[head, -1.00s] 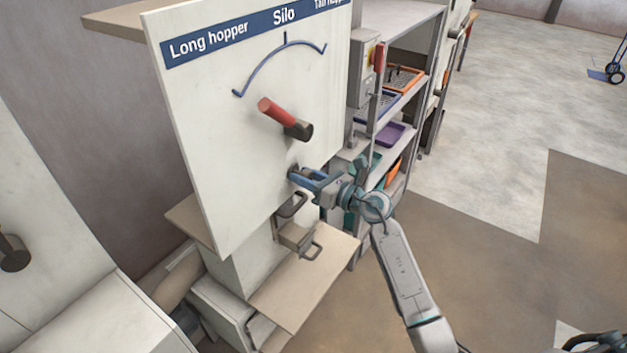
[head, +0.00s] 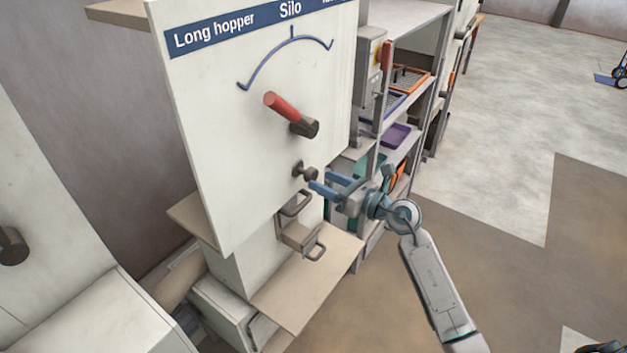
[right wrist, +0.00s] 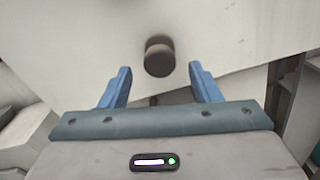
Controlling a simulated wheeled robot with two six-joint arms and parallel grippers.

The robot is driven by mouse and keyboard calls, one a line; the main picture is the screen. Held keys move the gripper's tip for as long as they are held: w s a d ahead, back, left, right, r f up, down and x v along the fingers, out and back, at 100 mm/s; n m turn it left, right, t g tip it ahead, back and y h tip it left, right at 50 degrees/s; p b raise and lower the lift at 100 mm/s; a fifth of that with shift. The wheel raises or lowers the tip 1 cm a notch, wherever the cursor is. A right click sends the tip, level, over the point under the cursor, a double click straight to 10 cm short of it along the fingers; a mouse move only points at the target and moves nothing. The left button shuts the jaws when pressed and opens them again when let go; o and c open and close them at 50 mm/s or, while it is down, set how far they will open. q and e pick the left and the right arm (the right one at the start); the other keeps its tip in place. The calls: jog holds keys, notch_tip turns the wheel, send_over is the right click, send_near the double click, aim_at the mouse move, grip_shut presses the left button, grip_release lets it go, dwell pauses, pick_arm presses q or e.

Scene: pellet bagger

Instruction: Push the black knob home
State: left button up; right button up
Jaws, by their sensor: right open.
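The black knob (head: 306,171) sticks out from the lower right of the white panel (head: 235,130), on a short stem. My right gripper (head: 320,184) is open and empty, just in front of the knob and a little to its right in the head view, apart from it. In the right wrist view the knob (right wrist: 159,58) shows end-on, beyond and between the two blue fingertips (right wrist: 160,75). How far the knob stands out from the panel is hard to judge. My left gripper is not in view.
A red-handled lever (head: 290,114) sits above the knob, under a blue arc. Below are metal handles (head: 295,203) and a beige shelf (head: 310,275). A rack with trays (head: 395,135) stands right of the panel. The floor at right is open.

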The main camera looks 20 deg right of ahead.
jog(key=shift+b+v, duration=0.65)
jog(key=shift+v, duration=2.1)
